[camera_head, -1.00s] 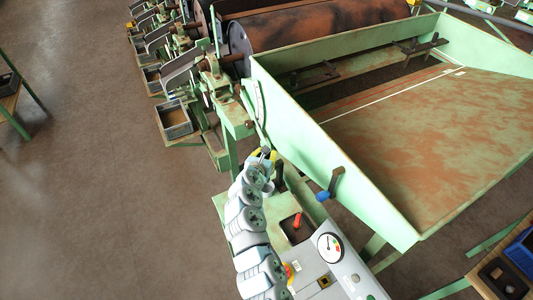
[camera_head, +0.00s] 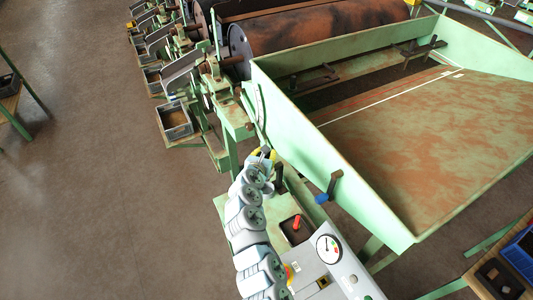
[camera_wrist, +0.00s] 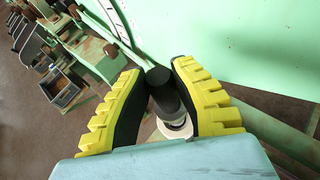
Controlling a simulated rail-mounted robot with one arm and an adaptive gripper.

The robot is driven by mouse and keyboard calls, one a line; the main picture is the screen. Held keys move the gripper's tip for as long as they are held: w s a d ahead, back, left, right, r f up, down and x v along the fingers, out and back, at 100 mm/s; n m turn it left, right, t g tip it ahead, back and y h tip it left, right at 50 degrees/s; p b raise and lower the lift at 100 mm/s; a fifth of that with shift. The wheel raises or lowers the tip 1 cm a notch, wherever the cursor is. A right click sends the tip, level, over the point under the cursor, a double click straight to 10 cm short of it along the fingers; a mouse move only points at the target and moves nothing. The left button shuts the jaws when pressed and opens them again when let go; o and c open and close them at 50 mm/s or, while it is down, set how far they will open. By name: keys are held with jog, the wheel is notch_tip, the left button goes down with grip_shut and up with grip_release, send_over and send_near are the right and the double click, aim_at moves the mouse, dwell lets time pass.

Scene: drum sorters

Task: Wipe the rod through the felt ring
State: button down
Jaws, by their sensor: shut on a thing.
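My gripper (camera_wrist: 161,72) has yellow ribbed fingers with black pads, shut on a dark rod (camera_wrist: 160,84) in the wrist view. The rod's round dark end shows between the fingertips. A pale ring (camera_wrist: 176,127) shows close to the rod's lower part, between the fingers; I cannot tell whether the rod passes through it. In the head view my gripper (camera_head: 263,155) is small, beside the green hopper wall and above the machine's bench. The rod and ring are hard to make out there, partly hidden by my wrist.
The large green hopper (camera_head: 335,185) stands to the right, close to my gripper. A blue-handled crank (camera_head: 330,187) sticks out of its wall. A panel with a gauge (camera_head: 329,249) and a red-handled lever (camera_head: 297,222) lie beside my arm. The floor at left is mostly clear.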

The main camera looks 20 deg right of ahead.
jog(key=shift+r+p, duration=1.55)
jog(key=shift+r, duration=0.15)
notch_tip(320, 180, up, 8)
jog(key=shift+f+p, duration=0.2)
jog(key=shift+p, duration=0.15)
jog(key=shift+s+r, duration=0.1)
dwell(0.6)
